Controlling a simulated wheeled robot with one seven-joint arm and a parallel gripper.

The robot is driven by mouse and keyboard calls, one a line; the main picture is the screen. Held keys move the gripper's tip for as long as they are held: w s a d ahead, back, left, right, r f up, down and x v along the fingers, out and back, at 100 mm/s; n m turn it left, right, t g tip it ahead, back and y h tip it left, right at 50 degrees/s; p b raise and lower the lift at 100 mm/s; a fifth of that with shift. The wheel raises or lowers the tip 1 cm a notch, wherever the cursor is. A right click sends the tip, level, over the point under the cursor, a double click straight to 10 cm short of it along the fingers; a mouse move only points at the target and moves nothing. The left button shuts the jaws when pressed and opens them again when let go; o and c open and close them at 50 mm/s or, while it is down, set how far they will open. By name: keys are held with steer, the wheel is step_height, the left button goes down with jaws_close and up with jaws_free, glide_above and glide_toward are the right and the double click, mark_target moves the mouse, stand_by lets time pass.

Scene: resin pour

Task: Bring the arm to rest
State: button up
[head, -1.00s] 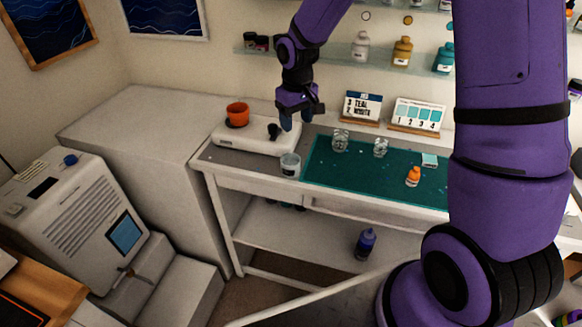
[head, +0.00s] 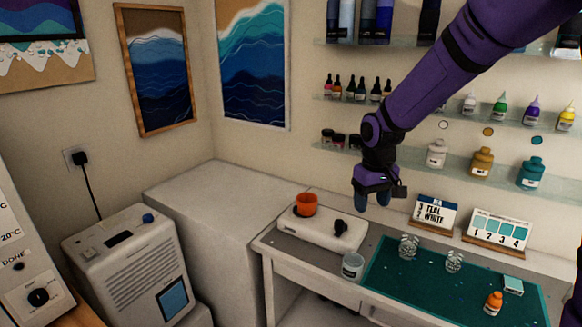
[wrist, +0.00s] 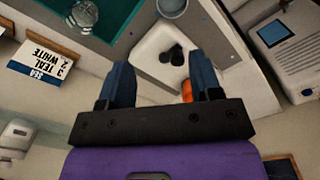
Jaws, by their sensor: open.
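My purple arm reaches in from the upper right of the head view. My gripper (head: 373,202) hangs above the back of the workbench, over the right end of a white flat device (head: 322,232). In the wrist view my gripper (wrist: 163,84) shows two blue fingers set wide apart with nothing between them. The white device (wrist: 150,48) with its black knob (wrist: 172,54) lies beyond the fingers. An orange cup (head: 306,205) stands on the device's left part; in the wrist view it is partly hidden by the right finger.
A clear cup (head: 352,266) stands in front of the device. Two glass jars and an orange bottle (head: 493,303) stand on the teal mat (head: 400,281). Sign cards (head: 434,215) and bottle shelves (head: 440,165) are behind. The white cabinet top (head: 215,197) at left is clear.

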steer(key=s+d+r+m+t, duration=0.1)
steer(key=s+d+r+t, duration=0.1)
steer(key=s+r, duration=0.6)
steer(key=s+d+r+m+t, duration=0.1)
steer(key=s+r, duration=0.4)
steer(key=s, duration=0.5)
steer(key=s+d+r+m+t, duration=0.1)
steer(key=s+d+r+t, duration=0.1)
steer(key=s, duration=0.8)
step_height(320, 180, up, 3)
steer(key=shift+s+d+f, duration=0.1)
steer(key=shift+s+d, duration=0.1)
steer(key=shift+d, duration=0.55)
